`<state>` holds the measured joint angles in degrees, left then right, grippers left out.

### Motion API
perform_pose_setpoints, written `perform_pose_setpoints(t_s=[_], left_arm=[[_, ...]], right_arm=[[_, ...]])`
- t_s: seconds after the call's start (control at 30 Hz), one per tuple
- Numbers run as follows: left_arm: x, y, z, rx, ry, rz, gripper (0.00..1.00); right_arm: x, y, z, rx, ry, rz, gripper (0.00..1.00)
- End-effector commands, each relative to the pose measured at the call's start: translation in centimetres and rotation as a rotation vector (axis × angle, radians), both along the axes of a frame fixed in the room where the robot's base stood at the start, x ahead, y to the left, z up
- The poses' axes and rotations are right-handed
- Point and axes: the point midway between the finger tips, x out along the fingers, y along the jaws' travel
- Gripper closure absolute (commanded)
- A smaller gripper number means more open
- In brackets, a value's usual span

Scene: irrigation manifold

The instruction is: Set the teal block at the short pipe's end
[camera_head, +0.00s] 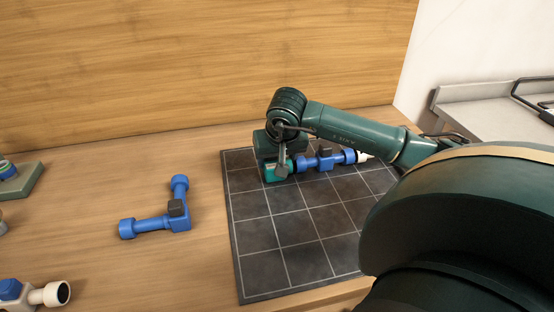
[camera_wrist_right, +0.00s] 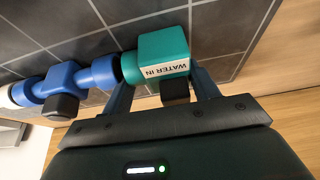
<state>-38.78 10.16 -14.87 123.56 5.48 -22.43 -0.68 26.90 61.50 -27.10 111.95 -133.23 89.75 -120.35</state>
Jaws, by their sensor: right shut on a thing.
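The teal block (camera_head: 277,173) stands at the back left of the dark gridded mat (camera_head: 300,235). It also shows in the right wrist view (camera_wrist_right: 163,46), with a "WATER IN" label. My right gripper (camera_head: 283,164) is shut on it, one finger on each side in the right wrist view (camera_wrist_right: 163,92). A blue pipe run (camera_head: 325,161) with a dark knob lies in line on its right. The block's teal collar meets the pipe's near blue end (camera_wrist_right: 100,72); I cannot tell whether it is fully seated. My left gripper is not in view.
A blue elbow piece (camera_head: 178,222) with a dark knob lies on the wood left of the mat. A white and blue fitting (camera_head: 40,293) lies at the lower left. A green stand (camera_head: 22,183) is at the left edge. The mat's front is clear.

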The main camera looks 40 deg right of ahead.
Motion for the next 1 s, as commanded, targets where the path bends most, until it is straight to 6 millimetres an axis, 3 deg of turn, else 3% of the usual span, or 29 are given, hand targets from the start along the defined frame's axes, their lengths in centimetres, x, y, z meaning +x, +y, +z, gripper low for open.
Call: perform_pose_setpoints(t_s=[0.03,0.07,0.1,0.2,0.57,0.67,0.73,1.0], left_arm=[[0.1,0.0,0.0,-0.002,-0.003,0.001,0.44],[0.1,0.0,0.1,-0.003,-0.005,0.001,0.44],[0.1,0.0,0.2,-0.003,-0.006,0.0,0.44],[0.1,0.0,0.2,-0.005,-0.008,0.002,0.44],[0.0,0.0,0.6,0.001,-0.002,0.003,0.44],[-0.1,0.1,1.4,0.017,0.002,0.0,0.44],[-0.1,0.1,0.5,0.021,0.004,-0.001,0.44],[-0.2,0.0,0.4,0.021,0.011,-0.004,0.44]], right_arm=[[-0.5,0.4,-1.3,0.011,0.028,0.002,0.78],[-0.5,0.4,-1.3,0.013,0.028,0.001,0.78],[-0.5,0.4,-1.5,0.013,0.033,0.002,0.38],[-0.5,0.4,-1.5,0.015,0.034,0.001,0.31],[-0.6,0.4,-0.9,0.015,0.037,-0.001,0.31],[-0.6,0.5,0.4,0.015,0.038,0.0,0.31],[-1.0,0.6,1.5,0.01,0.03,0.002,0.31],[-2.9,1.8,7.7,0.007,0.019,0.003,0.31]])
